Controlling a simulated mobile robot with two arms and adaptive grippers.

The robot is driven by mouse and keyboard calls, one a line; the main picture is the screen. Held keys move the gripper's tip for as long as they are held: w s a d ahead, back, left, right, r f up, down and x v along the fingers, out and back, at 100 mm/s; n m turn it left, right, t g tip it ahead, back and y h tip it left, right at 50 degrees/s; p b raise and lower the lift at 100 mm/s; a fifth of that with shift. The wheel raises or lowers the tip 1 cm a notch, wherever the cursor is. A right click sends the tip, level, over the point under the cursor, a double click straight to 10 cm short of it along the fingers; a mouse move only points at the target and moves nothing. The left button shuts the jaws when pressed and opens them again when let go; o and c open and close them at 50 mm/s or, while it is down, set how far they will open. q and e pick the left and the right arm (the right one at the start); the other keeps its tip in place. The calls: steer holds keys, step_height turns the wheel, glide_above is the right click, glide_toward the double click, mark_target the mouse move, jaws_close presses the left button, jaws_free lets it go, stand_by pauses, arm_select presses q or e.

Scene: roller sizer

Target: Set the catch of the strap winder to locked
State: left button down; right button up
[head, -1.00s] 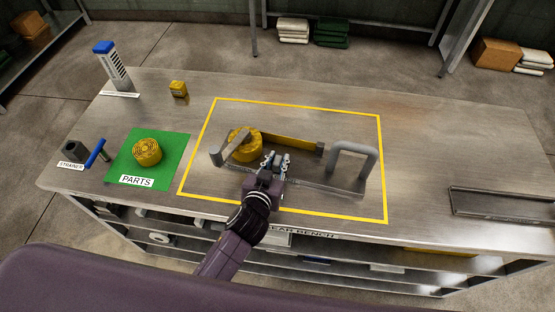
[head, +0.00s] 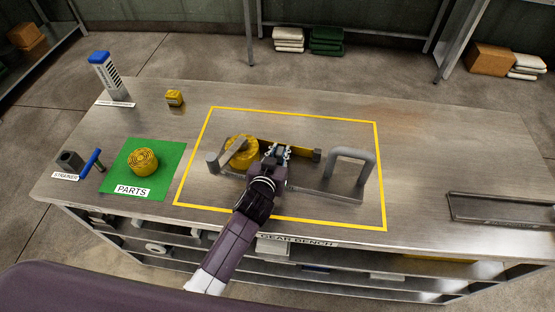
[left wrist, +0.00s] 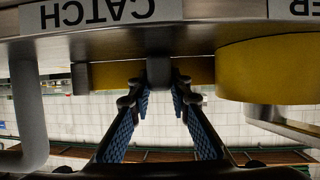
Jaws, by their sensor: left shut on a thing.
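The strap winder stands inside the yellow outline, with a yellow roll (head: 241,150) at its left and a yellow strap (head: 300,151) running right to a dark end block (head: 317,155). My left gripper (head: 277,153) is over the middle of the winder and covers part of the strap. In the left wrist view, the CATCH label (left wrist: 97,14) appears upside down. There my left gripper (left wrist: 158,93) is shut on a small grey tab (left wrist: 158,70), which stands in front of the strap. The catch's lock position cannot be read. My right gripper is not in view.
A grey arched handle (head: 351,168) stands at the winder's right end. A green PARTS mat (head: 161,187) with a second yellow roll (head: 143,161) lies left of the outline. A grey tray (head: 500,209) lies at the far right. The bench behind the winder is mostly clear.

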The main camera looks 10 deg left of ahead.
arm_select(q)
steer(key=c, duration=1.8)
jaws_free()
steer(key=shift+o, duration=0.2)
steer(key=shift+s, duration=0.15)
steer(key=v, duration=1.2)
